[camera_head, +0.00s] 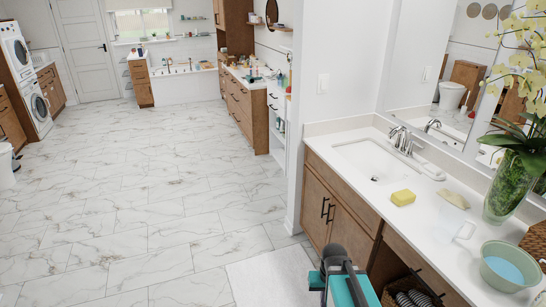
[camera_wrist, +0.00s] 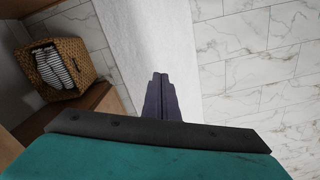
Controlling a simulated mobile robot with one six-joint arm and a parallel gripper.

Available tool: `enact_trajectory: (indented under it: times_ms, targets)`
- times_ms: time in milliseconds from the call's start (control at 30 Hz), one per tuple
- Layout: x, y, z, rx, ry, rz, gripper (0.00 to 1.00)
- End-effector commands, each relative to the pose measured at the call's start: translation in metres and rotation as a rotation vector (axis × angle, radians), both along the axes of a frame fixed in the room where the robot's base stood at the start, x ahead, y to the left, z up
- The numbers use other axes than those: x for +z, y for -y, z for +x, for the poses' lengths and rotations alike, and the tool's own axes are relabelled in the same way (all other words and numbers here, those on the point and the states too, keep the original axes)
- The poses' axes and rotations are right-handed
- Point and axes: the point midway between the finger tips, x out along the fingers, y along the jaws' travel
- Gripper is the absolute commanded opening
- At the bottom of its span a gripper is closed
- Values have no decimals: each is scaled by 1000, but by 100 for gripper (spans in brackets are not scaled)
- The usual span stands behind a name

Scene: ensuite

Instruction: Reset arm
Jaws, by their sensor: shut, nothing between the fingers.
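My gripper (camera_wrist: 160,78) shows in the wrist view with its two dark fingers together and nothing between them. It points down over a white bath mat (camera_wrist: 150,35) on the marble floor. In the head view my teal and dark arm shows at the bottom, in front of the vanity, over the mat (camera_head: 270,282). The fingertips cannot be made out clearly there.
The vanity counter (camera_head: 345,185) at right holds a yellow sponge (camera_head: 403,198), soap (camera_head: 453,199), a green bowl (camera_head: 508,266) and a vase (camera_head: 503,185). A wicker basket (camera_wrist: 75,58) sits beside my gripper. Open marble floor (camera_head: 150,200) lies to the left.

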Motion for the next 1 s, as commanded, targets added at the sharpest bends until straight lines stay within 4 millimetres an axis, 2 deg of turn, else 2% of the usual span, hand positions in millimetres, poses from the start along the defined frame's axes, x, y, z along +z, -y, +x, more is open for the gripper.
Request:
enact_trajectory:
  times_ms: [67,267,467,700,1000]
  targets:
    - [-8,-9,-7,35,-5,3,0]
    - [-41,-7,-28,28,-57,3,0]
    - [-83,-6,-58,28,-123,4,0]
    - [-143,-6,-110,28,-230,5,0]
    - [-211,-6,-183,30,-365,7,0]
